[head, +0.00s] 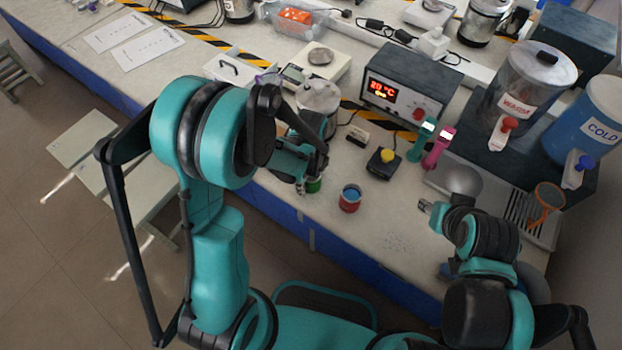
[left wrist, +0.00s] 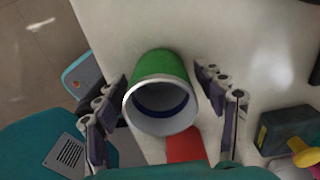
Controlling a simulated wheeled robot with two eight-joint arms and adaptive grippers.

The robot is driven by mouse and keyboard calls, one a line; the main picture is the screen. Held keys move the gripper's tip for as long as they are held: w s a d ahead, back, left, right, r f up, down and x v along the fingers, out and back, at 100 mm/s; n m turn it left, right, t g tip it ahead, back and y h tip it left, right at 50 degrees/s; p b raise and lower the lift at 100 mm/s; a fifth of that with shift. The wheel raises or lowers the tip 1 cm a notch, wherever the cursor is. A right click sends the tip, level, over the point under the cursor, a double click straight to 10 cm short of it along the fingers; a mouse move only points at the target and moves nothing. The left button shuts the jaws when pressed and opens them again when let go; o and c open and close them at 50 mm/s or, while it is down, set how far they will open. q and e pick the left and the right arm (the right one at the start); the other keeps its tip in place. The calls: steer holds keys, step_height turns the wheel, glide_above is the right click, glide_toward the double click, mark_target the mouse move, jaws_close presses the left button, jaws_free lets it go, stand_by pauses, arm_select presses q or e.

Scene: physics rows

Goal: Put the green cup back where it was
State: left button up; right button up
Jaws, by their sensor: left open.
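The green cup (head: 314,186) stands on the bench near its front edge, partly hidden by my left gripper (head: 308,180). In the left wrist view the green cup (left wrist: 158,66) has a pale rim and a dark blue band inside. My left gripper (left wrist: 168,92) is open, with one finger on each side of the cup and gaps showing between fingers and cup. My right gripper (head: 430,207) is over the bench at the right, well away from the cup; its jaws are too small to read.
A red cup (head: 349,201) with blue inside stands just right of the green cup. A yellow-button box (head: 383,162) is behind it. A red patch (left wrist: 185,149) shows below the green cup in the wrist view. Bench front between the arms is mostly clear.

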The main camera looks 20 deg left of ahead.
arm_select(q)
steer(key=shift+r, duration=0.1)
steer(key=shift+r+p, duration=0.25)
steer(key=shift+p, duration=0.05)
step_height(320, 180, up, 12)
steer(key=p, duration=0.4)
steer(key=s+a+r+n+t, duration=0.2)
steer(key=s+r+n, duration=0.3)
steer(key=n, duration=0.6)
steer(key=s+a+r+n+t, duration=0.2)
steer(key=s+r+n+t, duration=0.3)
steer(key=n, duration=0.6)
steer(key=shift+s+a+r, duration=0.15)
steer(key=shift+a+r, duration=0.2)
steer(key=shift+r, duration=0.05)
steer(key=shift+f, duration=0.1)
